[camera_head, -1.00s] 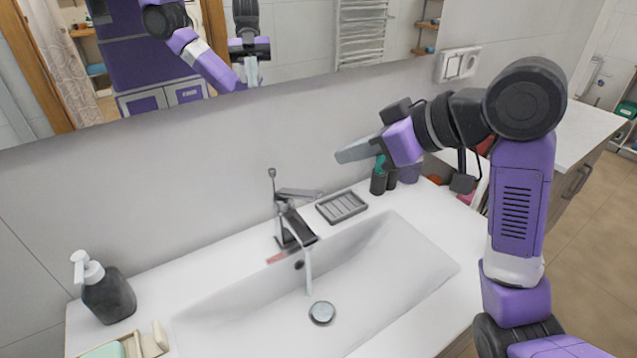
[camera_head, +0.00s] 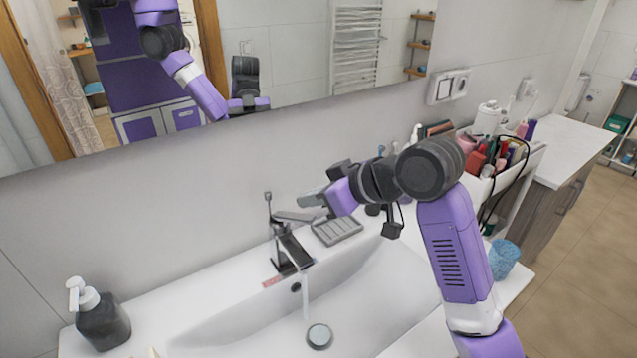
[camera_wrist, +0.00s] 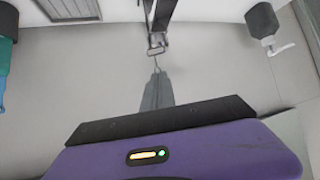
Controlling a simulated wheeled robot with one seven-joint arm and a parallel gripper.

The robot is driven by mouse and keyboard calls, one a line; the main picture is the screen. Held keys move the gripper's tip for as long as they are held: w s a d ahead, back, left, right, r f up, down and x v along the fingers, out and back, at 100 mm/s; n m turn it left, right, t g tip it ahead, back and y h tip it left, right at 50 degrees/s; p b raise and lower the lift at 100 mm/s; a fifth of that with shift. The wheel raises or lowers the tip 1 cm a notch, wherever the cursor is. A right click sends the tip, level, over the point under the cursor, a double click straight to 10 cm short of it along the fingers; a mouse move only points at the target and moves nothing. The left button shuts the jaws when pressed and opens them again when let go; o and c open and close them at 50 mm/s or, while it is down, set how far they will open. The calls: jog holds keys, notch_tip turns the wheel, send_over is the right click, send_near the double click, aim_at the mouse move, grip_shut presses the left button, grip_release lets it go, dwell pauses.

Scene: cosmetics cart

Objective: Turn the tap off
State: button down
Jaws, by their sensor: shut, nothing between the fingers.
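The tap (camera_head: 290,248) stands at the back of the white basin (camera_head: 375,290). A stream of water runs from its spout toward the drain (camera_head: 319,336). Its flat lever handle (camera_head: 297,215) points to the right. My gripper (camera_head: 308,200) is shut and empty, with its fingertips just above and close to the lever's right end; I cannot tell if they touch. In the wrist view my shut fingers (camera_wrist: 157,88) point toward the tap's handle (camera_wrist: 157,40).
A grey soap dish (camera_head: 337,230) lies right of the tap, below my gripper. A dark soap dispenser (camera_head: 102,316) stands at the left. A cart with cosmetics (camera_head: 515,160) is at the right. The mirror (camera_head: 300,45) hangs on the wall behind.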

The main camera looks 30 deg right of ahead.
aim_at(306, 216)
jog(key=shift+s+d+f, duration=0.1)
jog(key=shift+s+f, duration=0.1)
jog(key=shift+f, duration=0.3)
jog(key=shift+s+f, duration=0.15)
jog(key=shift+f, duration=0.3)
jog(key=shift+f, duration=0.1)
jog(key=shift+s+d+f+t+b, duration=0.1)
jog(key=shift+s+f+t+b, duration=0.15)
jog(key=shift+b, duration=0.3)
jog(key=shift+f+t+b, duration=0.15)
jog(key=shift+f+b, duration=0.2)
jog(key=shift+b, duration=0.2)
jog(key=t+b, duration=0.1)
jog(key=b, duration=0.1)
jog(key=f+y+b, duration=0.1)
jog(key=b, duration=0.1)
jog(key=s+f+t+b, duration=0.1)
jog(key=b, duration=0.1)
jog(key=shift+d+f+t+y, duration=0.1)
jog(key=shift+d+t+y, duration=0.15)
jog(key=shift+t+y, duration=0.05)
